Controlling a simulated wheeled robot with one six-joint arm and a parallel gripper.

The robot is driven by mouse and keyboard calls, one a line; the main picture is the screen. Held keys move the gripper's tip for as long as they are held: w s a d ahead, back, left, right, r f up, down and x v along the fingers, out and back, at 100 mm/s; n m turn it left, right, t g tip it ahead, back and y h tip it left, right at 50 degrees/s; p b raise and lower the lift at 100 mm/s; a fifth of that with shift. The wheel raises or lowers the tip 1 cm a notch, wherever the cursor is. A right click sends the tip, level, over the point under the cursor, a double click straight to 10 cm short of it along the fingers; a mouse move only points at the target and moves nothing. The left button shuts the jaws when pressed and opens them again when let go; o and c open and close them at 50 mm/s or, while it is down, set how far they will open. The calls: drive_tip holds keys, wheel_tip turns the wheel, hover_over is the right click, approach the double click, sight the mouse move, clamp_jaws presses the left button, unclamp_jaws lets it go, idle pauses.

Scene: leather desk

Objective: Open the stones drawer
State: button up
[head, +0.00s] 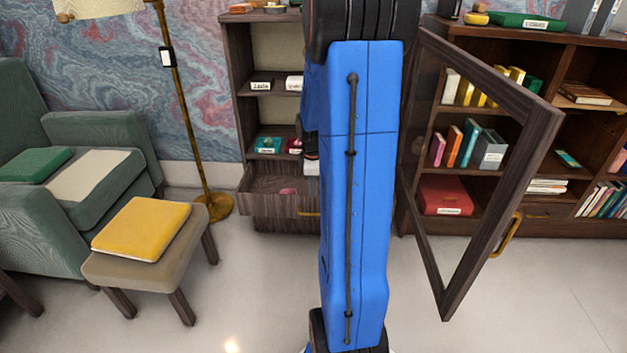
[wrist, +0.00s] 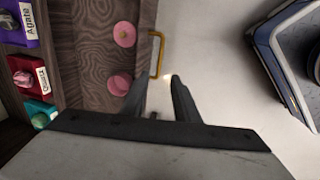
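A dark wooden drawer (head: 275,204) at the bottom of the shelf cabinet stands pulled out, with a pink item inside. In the wrist view the same drawer (wrist: 92,88) is open and holds two round pink things (wrist: 124,34). No label naming the drawer can be read. Its brass handle (wrist: 157,55) is at the front edge. My gripper (wrist: 157,82) has its two fingers apart, with nothing seen held between them. The fingertips are close to the near end of the handle; I cannot tell if they touch it.
A glass-panelled cabinet door (head: 500,130) stands wide open right of my arm. Labelled boxes (head: 268,145) sit on the shelf above the drawer. A stool with a yellow cushion (head: 142,229) and a green armchair (head: 70,170) are left. Floor at front is clear.

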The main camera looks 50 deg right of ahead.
drive_tip(key=shift+s+a+r, duration=0.1)
drive_tip(key=shift+r, duration=0.6)
drive_tip(key=shift+s+a+r, duration=0.1)
drive_tip(key=shift+r, duration=0.55)
drive_tip(key=s+a+r+m+t, duration=0.1)
drive_tip(key=s+a+r+m, duration=0.1)
drive_tip(key=a+r, duration=0.6)
drive_tip(key=s+a+r+m+t, duration=0.1)
drive_tip(key=s+a+r+m, duration=0.15)
drive_tip(key=a, duration=0.85)
drive_tip(key=s+a+r+m, duration=0.1)
drive_tip(key=s+a+r, duration=0.1)
drive_tip(key=s+a, duration=0.5)
drive_tip(key=s+a+r+m+t+y, duration=0.1)
drive_tip(key=s+a+r+m, duration=0.1)
drive_tip(key=s+a, duration=0.4)
drive_tip(key=shift+s+a+r+y, duration=0.3)
drive_tip(key=shift+s+a, duration=0.1)
drive_tip(key=shift+s, duration=0.35)
